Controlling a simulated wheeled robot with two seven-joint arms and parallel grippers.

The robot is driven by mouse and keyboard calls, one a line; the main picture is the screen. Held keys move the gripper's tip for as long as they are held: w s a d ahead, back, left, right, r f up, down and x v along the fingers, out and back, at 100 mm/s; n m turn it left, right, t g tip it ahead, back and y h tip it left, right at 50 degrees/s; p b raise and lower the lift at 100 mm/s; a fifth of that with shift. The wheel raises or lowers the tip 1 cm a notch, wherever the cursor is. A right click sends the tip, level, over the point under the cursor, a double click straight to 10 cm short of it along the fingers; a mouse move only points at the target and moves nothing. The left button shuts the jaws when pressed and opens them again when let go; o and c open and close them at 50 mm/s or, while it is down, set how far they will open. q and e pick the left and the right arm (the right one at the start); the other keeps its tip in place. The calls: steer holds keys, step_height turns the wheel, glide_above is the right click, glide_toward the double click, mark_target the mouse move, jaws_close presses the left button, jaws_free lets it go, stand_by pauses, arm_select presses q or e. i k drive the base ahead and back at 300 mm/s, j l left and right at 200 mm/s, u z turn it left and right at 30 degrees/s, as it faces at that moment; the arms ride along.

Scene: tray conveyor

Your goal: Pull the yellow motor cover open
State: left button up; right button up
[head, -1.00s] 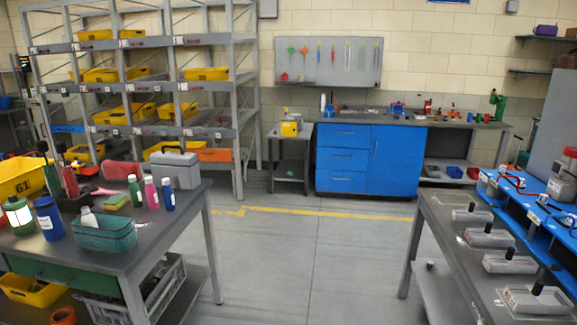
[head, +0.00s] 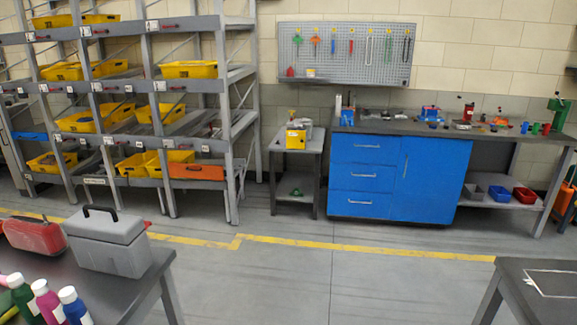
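A small yellow part (head: 296,139) with grey pieces around it stands on a small grey side table (head: 296,148), between the shelving and the blue cabinet. It is the likeliest match for the yellow motor cover, but it is too small in view to tell whether it is open or shut. Neither of my grippers is in view.
A workbench (head: 85,272) with a grey toolbox (head: 107,242) and several bottles stands at the near left. Another table (head: 515,265) is at the near right. Shelving (head: 222,100) and a blue cabinet (head: 400,175) line the back. The floor between (head: 300,285) is clear.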

mark_target(294, 139)
steer(key=i, duration=2.4)
